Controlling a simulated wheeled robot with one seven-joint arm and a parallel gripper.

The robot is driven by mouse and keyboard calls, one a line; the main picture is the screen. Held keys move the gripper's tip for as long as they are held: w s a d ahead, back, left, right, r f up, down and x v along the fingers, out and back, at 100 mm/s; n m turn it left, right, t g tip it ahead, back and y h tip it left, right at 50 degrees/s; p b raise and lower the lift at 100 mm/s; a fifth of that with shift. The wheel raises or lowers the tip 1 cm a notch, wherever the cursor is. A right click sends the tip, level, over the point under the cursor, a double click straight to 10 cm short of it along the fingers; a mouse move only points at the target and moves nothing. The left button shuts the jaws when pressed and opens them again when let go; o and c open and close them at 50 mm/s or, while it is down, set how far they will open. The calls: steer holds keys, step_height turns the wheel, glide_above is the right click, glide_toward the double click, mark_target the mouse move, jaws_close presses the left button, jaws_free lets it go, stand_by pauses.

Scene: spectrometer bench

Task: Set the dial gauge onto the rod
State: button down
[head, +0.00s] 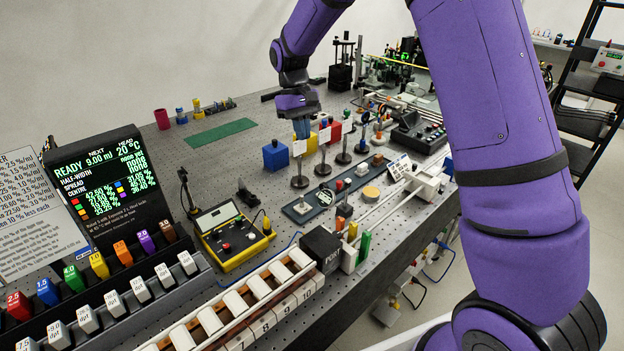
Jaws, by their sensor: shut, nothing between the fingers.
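My gripper (301,128) points down over the far middle of the bench, beside several short posts with coloured cubes. Its fingers are small in view and appear closed and empty. A small round dial-like piece (325,197), probably the dial gauge, lies on a grey-blue plate (300,210) nearer than the gripper, apart from it. A thin dark upright rod (187,188) stands left of the yellow-edged control box; I cannot tell whether it is the task's rod.
The perforated bench (235,165) has free room around a green mat (222,131). A blue cube (276,155) and disc-based posts (299,181) crowd the gripper. A yellow-edged control box (235,240), a display (110,180) and a row of white blocks (235,303) are nearer.

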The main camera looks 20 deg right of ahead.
mark_target(335, 195)
steer(key=shift+w+a, duration=0.1)
steer(key=shift+f, duration=0.1)
steer(key=s+d+f, duration=0.1)
steer(key=s+f, duration=0.5)
steer(key=f, duration=0.4)
steer(key=shift+s+d+f, duration=0.15)
steer(key=shift+s+d, duration=0.15)
steer(key=shift+s, duration=0.05)
